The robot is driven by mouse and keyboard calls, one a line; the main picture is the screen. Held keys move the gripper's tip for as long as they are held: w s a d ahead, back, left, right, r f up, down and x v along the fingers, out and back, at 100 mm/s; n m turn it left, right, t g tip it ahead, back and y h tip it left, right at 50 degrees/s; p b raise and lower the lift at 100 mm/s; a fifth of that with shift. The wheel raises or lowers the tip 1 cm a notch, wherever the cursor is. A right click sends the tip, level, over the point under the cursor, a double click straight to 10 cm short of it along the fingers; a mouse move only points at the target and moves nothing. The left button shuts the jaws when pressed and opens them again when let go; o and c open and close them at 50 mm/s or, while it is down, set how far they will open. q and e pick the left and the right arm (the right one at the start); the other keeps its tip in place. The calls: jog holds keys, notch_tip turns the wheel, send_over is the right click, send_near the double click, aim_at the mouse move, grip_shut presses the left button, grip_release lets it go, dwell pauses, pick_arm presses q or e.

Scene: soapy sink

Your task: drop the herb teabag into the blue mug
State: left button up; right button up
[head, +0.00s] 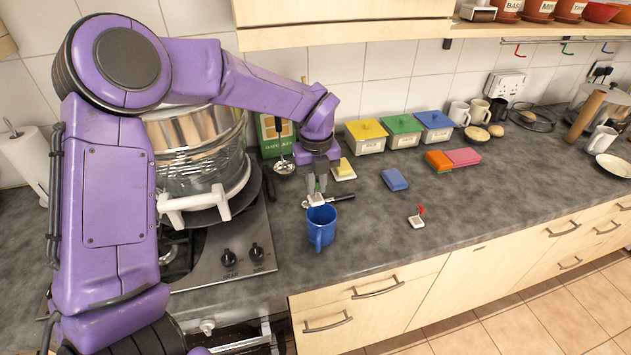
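The blue mug (321,232) stands upright on the grey counter, near its front edge by the stove. My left gripper (316,184) points down just above and behind the mug's rim in this view. A small white teabag (316,199) with a green tag hangs at its fingertips, and the fingers look closed on it. The teabag overlaps the mug's far rim in the picture; I cannot tell whether it is directly over the opening. Another white teabag (417,221) with a red tag lies on the counter to the right. My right gripper is out of view.
A stove with a large steel pot (195,140) is at the left. A dark-handled utensil (338,198) lies behind the mug. A blue sponge (395,180) and yellow, green and blue-lidded boxes (404,139) are farther back. The counter right of the red-tagged teabag is clear.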

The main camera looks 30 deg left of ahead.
aim_at(313, 201)
pick_arm(q)
jog(key=o, duration=0.3)
jog(key=shift+s+r, duration=0.15)
jog(key=shift+s, duration=0.15)
jog(key=shift+s+r, duration=0.15)
jog(key=shift+s, duration=0.15)
jog(key=shift+w+r, duration=0.1)
jog(key=shift+w, duration=0.3)
jog(key=r+b, duration=0.1)
jog(key=r, duration=0.2)
jog(key=r+b, duration=0.1)
jog(key=r, duration=0.6)
jog(key=shift+s+r+b, duration=0.15)
jog(key=shift+s+b, duration=0.15)
jog(key=shift+b, duration=0.1)
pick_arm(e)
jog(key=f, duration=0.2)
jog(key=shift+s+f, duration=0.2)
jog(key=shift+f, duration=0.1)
pick_arm(q)
jog(key=shift+s, duration=0.1)
